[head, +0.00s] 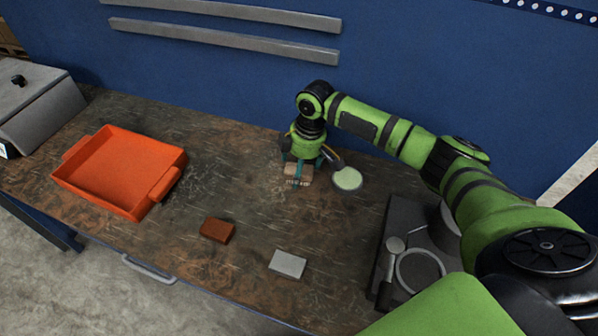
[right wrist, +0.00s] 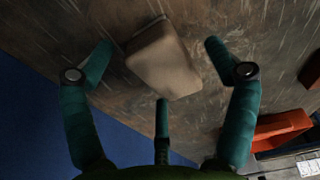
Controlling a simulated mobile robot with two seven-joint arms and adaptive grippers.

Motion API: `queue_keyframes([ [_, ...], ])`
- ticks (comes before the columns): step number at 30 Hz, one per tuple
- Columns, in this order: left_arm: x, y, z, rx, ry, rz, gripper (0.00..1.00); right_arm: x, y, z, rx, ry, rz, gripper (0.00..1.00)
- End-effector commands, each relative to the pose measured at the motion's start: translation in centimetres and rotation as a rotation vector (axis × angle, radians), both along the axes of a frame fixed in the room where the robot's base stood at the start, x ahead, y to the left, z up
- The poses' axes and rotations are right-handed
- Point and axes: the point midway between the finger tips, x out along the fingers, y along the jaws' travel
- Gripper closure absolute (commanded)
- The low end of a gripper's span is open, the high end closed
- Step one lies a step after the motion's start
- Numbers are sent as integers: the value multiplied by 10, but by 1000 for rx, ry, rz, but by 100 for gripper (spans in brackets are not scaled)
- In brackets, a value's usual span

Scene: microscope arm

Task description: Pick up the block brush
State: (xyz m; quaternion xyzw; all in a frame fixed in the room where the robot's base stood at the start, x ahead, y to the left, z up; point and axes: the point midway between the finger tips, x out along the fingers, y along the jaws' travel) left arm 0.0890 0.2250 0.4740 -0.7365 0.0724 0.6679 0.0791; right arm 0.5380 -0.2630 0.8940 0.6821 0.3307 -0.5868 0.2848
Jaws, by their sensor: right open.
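The block brush (head: 298,181) is a small light tan block on the worktable, near the back middle in the head view. In the right wrist view the tan block (right wrist: 163,60) lies between the teal fingers. My right gripper (head: 303,163) is right over the block and hides part of it in the head view. In the right wrist view the right gripper (right wrist: 160,47) is open, with a finger on either side of the block and the third finger near its close end. Gaps show between the side fingers and the block. My left gripper is not in view.
A round pale green-topped dish (head: 347,179) stands just right of the brush. A red-brown block (head: 217,230) and a grey block (head: 288,264) lie nearer the front. An orange tray (head: 113,170) is at left, dark equipment (head: 398,212) at right. A blue wall (head: 230,80) is behind.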

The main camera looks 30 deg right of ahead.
Motion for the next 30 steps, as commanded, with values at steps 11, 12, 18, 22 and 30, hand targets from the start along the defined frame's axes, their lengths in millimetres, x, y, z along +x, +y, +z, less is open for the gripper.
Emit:
queue_keyframes([
  [11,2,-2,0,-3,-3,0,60,0,0,0,0,0,0,75],
  [12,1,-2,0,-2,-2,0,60,0,0,0,0,0,0,75],
  [18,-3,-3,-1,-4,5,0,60,0,0,2,0,0,0,75],
  [22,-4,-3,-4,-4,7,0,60,1,0,9,0,-3,0,75],
  [30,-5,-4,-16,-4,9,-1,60,-11,-12,48,-2,-1,-3,75],
])
